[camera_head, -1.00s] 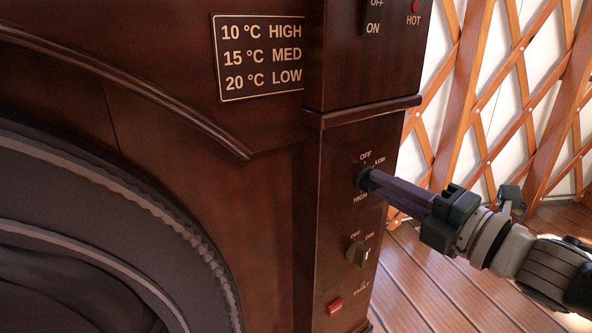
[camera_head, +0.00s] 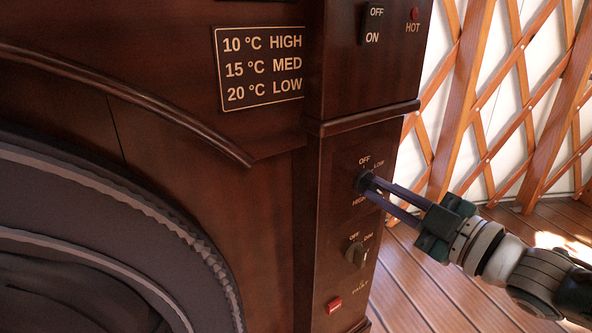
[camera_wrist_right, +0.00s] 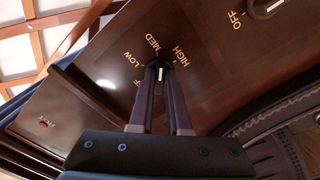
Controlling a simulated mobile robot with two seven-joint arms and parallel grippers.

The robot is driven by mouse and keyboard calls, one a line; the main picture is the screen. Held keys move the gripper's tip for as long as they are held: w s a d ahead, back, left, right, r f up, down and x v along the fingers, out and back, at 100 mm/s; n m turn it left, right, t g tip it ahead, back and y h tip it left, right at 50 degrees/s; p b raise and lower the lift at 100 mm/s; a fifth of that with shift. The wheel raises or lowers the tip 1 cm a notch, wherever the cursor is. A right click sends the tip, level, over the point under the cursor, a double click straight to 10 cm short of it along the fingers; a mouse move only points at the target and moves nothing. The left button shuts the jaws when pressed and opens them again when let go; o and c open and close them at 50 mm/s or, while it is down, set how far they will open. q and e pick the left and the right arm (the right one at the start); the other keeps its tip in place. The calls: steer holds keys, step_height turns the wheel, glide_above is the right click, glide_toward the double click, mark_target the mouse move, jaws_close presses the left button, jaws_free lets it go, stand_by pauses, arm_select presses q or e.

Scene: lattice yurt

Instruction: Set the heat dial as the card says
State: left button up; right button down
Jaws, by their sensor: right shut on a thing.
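The card (camera_head: 259,68) on the dark wood front reads 10 °C HIGH, 15 °C MED, 20 °C LOW. The heat dial (camera_head: 361,181) is a small dark knob on the side panel, ringed by OFF, LOW, MED and HIGH. My right gripper (camera_head: 369,184) is shut on this dial, one finger on each side. In the right wrist view, the dial (camera_wrist_right: 158,65) shows between the fingertips with a white mark. Fingers partly cover it, so I cannot tell its exact setting. My left gripper is not in view.
Below the heat dial is a second dial (camera_head: 356,254) marked OFF and DIM, then a red button (camera_head: 334,305) near FAULT. Above are an OFF/ON switch (camera_head: 372,24) and a red HOT lamp (camera_head: 415,13). A lattice wall (camera_head: 500,100) stands behind my right arm.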

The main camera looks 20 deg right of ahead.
steer(key=m, duration=0.5)
steer(key=shift+a+m, duration=0.1)
steer(key=shift+m, duration=0.2)
steer(key=shift+m+p, duration=0.35)
steer(key=shift+m, duration=1.55)
steer(key=shift+a, duration=0.1)
steer(key=c, duration=0.9)
jaws_free()
steer(key=shift+o, duration=0.2)
